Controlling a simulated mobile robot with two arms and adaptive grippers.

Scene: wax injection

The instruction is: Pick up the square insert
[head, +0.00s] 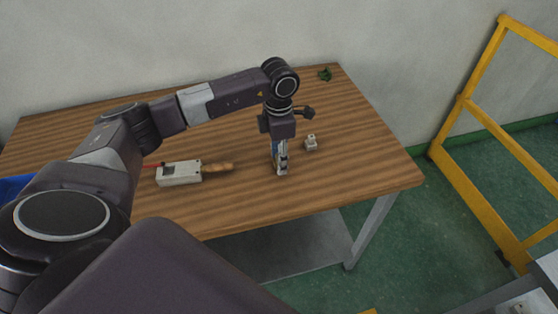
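My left gripper (281,171) points down over the right half of the wooden table, with its fingertips at or close above the top. Its fingers are small and seen at an angle, so I cannot tell whether they are open, shut or holding something. A small light-grey blocky piece (311,143), which may be the square insert, stands on the table just right of the gripper. A visible gap separates them. My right gripper is not in view.
On the wooden table (370,160) a pale box (179,174) and a wooden-handled tool (217,168) lie left of the gripper. A small green object (325,74) is at the back. A yellow frame (450,130) stands right. The table's front right is clear.

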